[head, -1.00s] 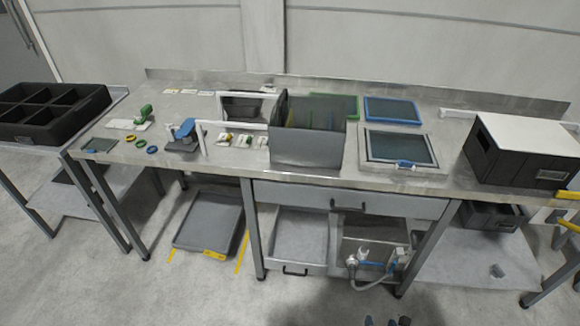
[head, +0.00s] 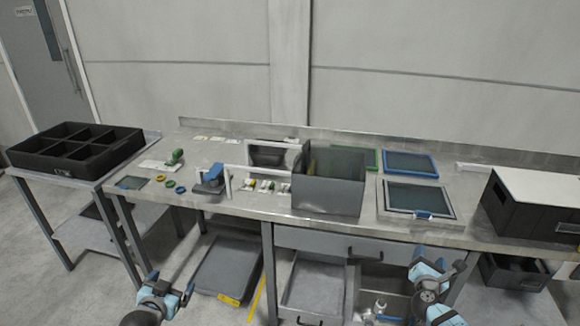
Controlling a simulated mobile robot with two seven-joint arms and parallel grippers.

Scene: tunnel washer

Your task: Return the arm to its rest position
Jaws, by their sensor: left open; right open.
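My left gripper (head: 184,295) shows at the bottom left, low in front of the bench and over the floor. It is open and holds nothing. My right gripper (head: 441,264) shows at the bottom right, in front of the bench's drawer front. It is open, and I see nothing in it. Both grippers appear apart from the things on the steel bench (head: 245,206).
On the bench are a grey bin (head: 328,190), a blue-framed screen (head: 411,165), a grey-framed screen (head: 417,198) and a black box (head: 530,212). A black compartment tray (head: 75,151) sits on the left side table. A grey tray (head: 228,270) and open drawer (head: 313,285) are below.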

